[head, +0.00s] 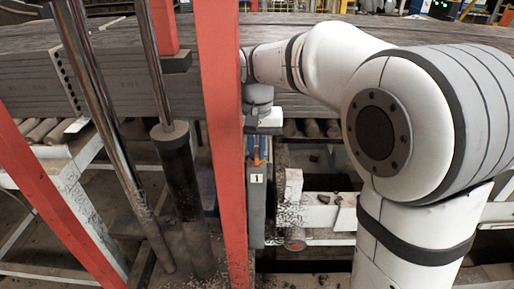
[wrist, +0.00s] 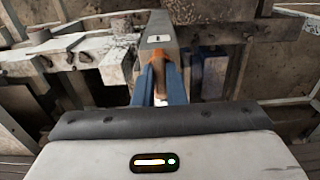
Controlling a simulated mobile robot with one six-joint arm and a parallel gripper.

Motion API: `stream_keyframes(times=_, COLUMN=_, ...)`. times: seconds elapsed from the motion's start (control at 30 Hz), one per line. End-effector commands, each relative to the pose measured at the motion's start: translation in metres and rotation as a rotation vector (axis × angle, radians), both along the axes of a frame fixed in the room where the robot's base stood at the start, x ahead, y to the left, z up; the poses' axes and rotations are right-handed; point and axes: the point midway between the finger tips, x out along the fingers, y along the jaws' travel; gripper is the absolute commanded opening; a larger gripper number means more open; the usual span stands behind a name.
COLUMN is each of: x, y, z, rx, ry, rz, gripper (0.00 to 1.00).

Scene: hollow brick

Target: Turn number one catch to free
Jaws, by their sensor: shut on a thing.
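The number one catch is a small orange lever (head: 257,158) on a narrow grey post (head: 257,205), just above a white label (head: 257,178) marked 1. In the wrist view the orange catch (wrist: 159,60) shows between my two blue fingers, with the label (wrist: 159,38) beyond it. My gripper (wrist: 160,78) is shut on the catch, one finger on each side. In the head view my gripper (head: 258,150) points down at the post from above. The fingers hide much of the catch, so I cannot tell its exact turn.
A red upright (head: 222,130) stands close left of the post in the head view. Left of it are a dark cylinder (head: 182,185) and a shiny slanted rod (head: 112,130). A stack of grey boards (head: 110,75) lies behind. White frame beams (head: 320,218) run to the right.

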Motion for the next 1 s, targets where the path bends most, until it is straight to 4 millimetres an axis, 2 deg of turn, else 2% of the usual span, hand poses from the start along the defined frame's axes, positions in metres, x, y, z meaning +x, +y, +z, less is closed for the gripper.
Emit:
stream_keyframes(times=0.37, x=0.0005, y=-0.0009, z=0.0009, rx=0.0, ry=0.0, rz=0.092, gripper=0.0)
stream_keyframes(times=1.0, x=0.0005, y=-0.0008, z=0.001, rx=0.0, ry=0.0, rz=0.659, gripper=0.0)
